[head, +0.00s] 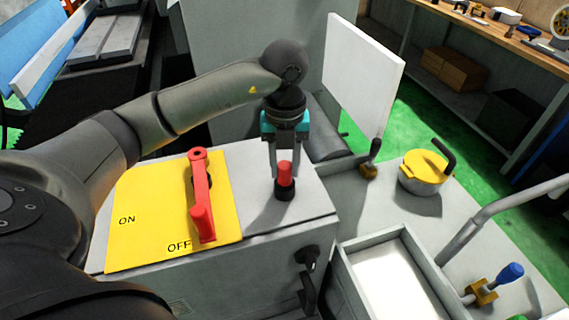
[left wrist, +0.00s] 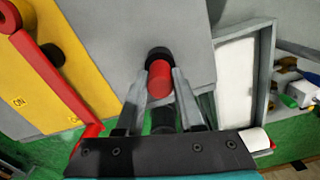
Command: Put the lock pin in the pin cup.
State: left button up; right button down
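A red pin (head: 285,173), which looks like the lock pin, stands upright in a black round collar (head: 284,192) on the grey cabinet top. I cannot tell whether this collar is the pin cup; no other clear pin cup shows. My left gripper (head: 285,176) points down over the pin, one finger on each side. In the left wrist view, the red pin (left wrist: 160,80) lies between the fingertips (left wrist: 161,76), with narrow gaps, and the fingers look open. The black collar (left wrist: 157,57) surrounds its base. My right gripper is not in view.
A yellow ON/OFF plate (head: 145,205) with a red lever (head: 201,195) lies left of the pin. A white panel (head: 360,80) stands behind. A pot with a yellow lid (head: 425,170), a grey-rimmed tray (head: 372,240) and a blue knob (head: 510,272) are to the right.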

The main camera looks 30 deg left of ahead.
pick_arm(q)
jog(key=o, duration=0.4)
jog(key=shift+o, duration=0.2)
jog(key=shift+r, duration=0.25)
notch_tip(320, 180, up, 12)
jog(key=p, duration=0.1)
jog(key=shift+p, duration=0.3)
jog(key=shift+f, duration=0.1)
